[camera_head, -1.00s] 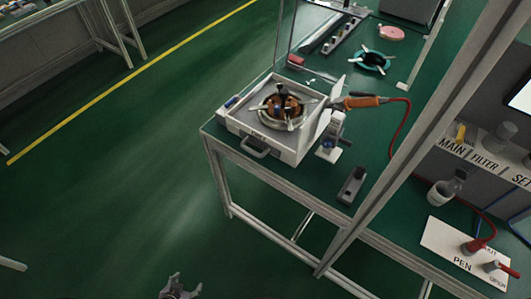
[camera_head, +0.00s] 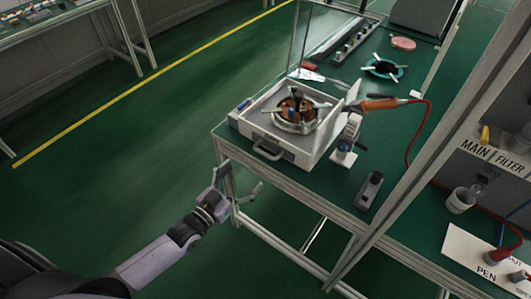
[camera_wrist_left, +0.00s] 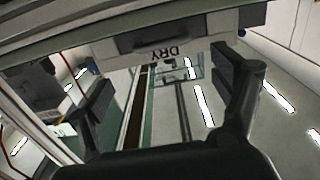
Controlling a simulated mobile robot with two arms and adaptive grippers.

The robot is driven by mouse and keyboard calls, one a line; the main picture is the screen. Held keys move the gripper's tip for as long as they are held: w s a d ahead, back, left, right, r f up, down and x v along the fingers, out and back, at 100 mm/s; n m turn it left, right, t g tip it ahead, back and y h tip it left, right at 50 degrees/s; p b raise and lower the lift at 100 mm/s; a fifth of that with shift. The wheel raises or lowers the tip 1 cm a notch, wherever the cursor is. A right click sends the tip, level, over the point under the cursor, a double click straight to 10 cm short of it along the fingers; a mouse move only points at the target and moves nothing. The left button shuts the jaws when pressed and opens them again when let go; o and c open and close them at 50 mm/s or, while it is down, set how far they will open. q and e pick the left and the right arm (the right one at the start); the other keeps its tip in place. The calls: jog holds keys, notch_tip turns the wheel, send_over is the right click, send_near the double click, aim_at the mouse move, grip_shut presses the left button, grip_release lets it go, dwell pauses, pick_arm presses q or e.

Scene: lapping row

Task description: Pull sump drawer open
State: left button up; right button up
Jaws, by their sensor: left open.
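A white box-shaped lapping unit (camera_head: 322,141) sits at the table's near left corner, with a round copper-coloured plate in its top. A grey bar handle (camera_head: 267,150) stands out from its front; no gap shows there, but I cannot tell for sure which part is the sump drawer. My left gripper (camera_head: 241,184) is open and empty, beside the table's left edge, lower and left of the handle and apart from it. In the left wrist view its fingers (camera_wrist_left: 168,92) are spread below a pale panel (camera_wrist_left: 190,42) lettered DRY upside down. My right gripper is out of view.
The green table (camera_head: 335,190) has a metal frame and legs close to my left gripper. An orange-handled tool (camera_head: 378,104) with a red cable lies beside the unit. A small grey block (camera_head: 369,190) is nearer. The green floor at left is clear.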

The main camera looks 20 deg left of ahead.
aim_at(264, 153)
pick_arm(q)
jog(key=x, duration=1)
jog(key=shift+w+d+f, duration=0.1)
jog(key=shift+w+d, duration=0.05)
jog(key=shift+w, duration=0.2)
jog(key=shift+c, duration=0.5)
jog(key=shift+s, duration=0.1)
jog(key=c, duration=1.3)
